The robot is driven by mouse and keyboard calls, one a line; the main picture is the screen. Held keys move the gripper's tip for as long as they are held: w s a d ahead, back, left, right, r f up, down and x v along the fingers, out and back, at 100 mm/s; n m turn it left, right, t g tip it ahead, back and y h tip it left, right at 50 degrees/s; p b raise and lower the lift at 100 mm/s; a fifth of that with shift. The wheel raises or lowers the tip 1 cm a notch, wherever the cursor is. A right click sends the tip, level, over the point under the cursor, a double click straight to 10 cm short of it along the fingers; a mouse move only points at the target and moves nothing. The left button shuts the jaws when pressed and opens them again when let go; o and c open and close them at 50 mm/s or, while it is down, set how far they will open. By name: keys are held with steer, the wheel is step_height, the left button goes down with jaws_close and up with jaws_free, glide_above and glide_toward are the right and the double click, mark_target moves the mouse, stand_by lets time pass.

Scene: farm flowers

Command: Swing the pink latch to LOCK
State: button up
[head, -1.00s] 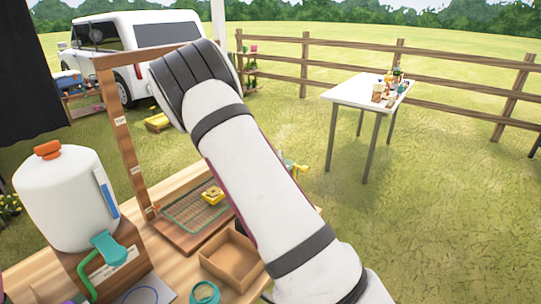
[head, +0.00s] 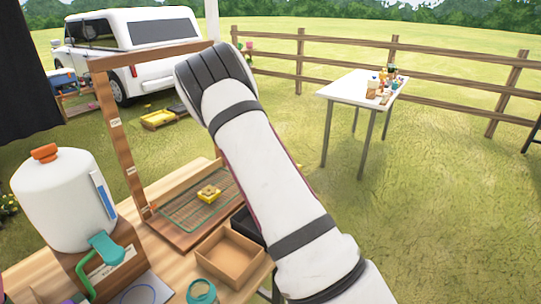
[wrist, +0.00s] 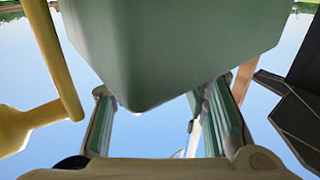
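I cannot make out the pink latch or a LOCK mark in either view. A wooden upright frame (head: 119,135) with small white labels stands on the bench at left; the labels are too small to read. In the head view my pale arm hides the bench's right end and my gripper. In the wrist view my gripper (wrist: 165,122) has its two green-padded fingers well apart, with sky between them. A large green block-like shape (wrist: 170,45) covers the fingertips' end. I cannot tell what this shape is or whether it touches the fingers.
On the wooden bench are a white tank (head: 63,200) with an orange cap, an open wooden box (head: 230,257), a yellow item (head: 208,194) on a wire grid, and a teal ring (head: 201,291). A white table (head: 345,92) stands on open grass before a fence (head: 345,45).

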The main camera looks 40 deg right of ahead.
steer(key=shift+a, duration=0.15)
stand_by(0.4)
steer(key=shift+s+a, duration=0.2)
steer(key=v, duration=1.1)
steer(key=shift+s, duration=0.2)
